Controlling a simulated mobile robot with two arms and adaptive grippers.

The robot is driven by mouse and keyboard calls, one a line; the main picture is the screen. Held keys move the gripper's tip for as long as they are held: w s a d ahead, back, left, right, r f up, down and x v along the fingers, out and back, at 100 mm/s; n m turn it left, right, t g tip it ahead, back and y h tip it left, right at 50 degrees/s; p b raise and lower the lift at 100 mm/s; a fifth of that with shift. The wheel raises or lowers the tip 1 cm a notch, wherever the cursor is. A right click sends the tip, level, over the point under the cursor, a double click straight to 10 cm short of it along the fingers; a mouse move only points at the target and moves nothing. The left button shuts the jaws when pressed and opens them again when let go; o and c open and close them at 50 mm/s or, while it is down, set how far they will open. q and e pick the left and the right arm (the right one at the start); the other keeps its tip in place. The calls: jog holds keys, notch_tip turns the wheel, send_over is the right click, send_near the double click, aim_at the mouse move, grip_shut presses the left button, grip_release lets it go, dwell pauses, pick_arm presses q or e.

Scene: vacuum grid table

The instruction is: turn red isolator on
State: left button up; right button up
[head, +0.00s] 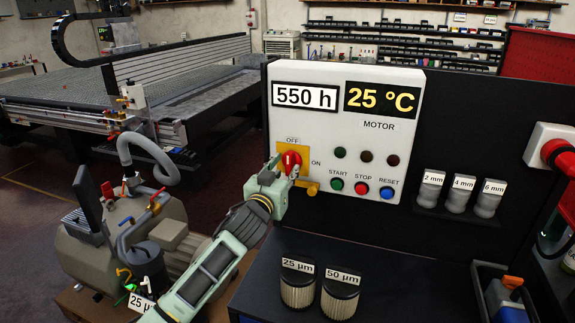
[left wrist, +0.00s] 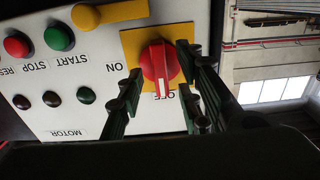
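The red isolator knob (head: 291,159) sits on a yellow plate (head: 303,149) on the white control panel (head: 325,160), with OFF printed above and ON to the right. In the left wrist view the knob (left wrist: 157,66) has a white mark pointing to the OFF label, which the picture shows upside down. My left gripper (head: 284,172) is at the knob from the lower left. In the left wrist view its dark fingers (left wrist: 160,92) are spread, one on each side of the knob, with gaps visible. Contact cannot be told. My right gripper is in neither view.
A yellow part (head: 309,187) projects just below the isolator. START (head: 335,184), STOP (head: 361,187) and RESET (head: 386,192) buttons lie to the right. Two filters (head: 298,289) (head: 339,298) stand on the dark surface below. A compressor (head: 130,240) stands at left.

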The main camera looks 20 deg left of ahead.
pick_arm(q)
jog(key=shift+w, duration=1.2)
grip_shut()
